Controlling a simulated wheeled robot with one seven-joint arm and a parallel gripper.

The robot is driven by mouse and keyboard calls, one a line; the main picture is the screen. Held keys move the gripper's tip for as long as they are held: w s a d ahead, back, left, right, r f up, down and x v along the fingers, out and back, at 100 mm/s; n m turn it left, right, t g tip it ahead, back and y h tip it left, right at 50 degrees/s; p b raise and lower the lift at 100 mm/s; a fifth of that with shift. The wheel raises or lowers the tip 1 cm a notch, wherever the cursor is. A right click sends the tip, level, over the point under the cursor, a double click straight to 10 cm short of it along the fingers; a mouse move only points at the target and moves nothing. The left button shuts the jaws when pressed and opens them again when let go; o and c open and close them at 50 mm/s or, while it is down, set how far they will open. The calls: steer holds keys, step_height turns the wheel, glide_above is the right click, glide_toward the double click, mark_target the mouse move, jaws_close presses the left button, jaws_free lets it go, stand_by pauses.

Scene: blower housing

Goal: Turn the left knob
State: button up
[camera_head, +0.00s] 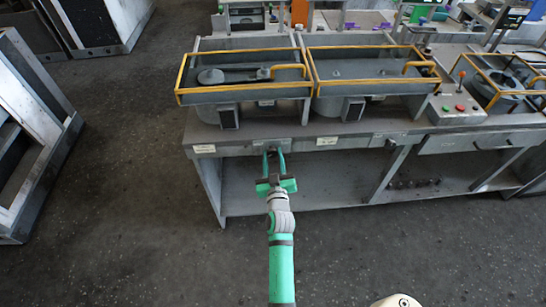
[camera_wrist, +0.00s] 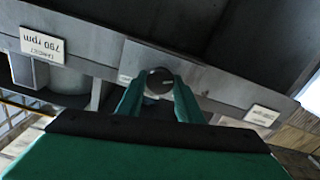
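The knob (camera_wrist: 159,80) is a dark round dial with a light pointer mark, set on the grey front rail of the bench below the left tray unit. In the wrist view, it shows between my fingertips, in line with the gap. My gripper (camera_head: 273,154) has green fingers that stand apart. In the head view, it reaches up to the bench front, and the knob is hard to make out there. Whether the fingers touch the knob's sides is not clear. A label (camera_wrist: 45,45) in the wrist view, upside down, reads "TARGET 790 rpm".
The grey bench (camera_head: 345,139) carries two yellow-railed trays and a control box (camera_head: 456,106) with a red lever and buttons at the right. Its lower shelf (camera_head: 300,202) lies below my gripper. A metal cabinet (camera_head: 30,130) stands at the left. The floor between is clear.

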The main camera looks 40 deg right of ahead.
steer(key=shift+c, duration=0.6)
steer(key=shift+m, duration=0.4)
steer(key=m, duration=0.3)
steer(key=shift+m, duration=1.8)
steer(key=o, duration=1.1)
steer(key=shift+c, duration=0.2)
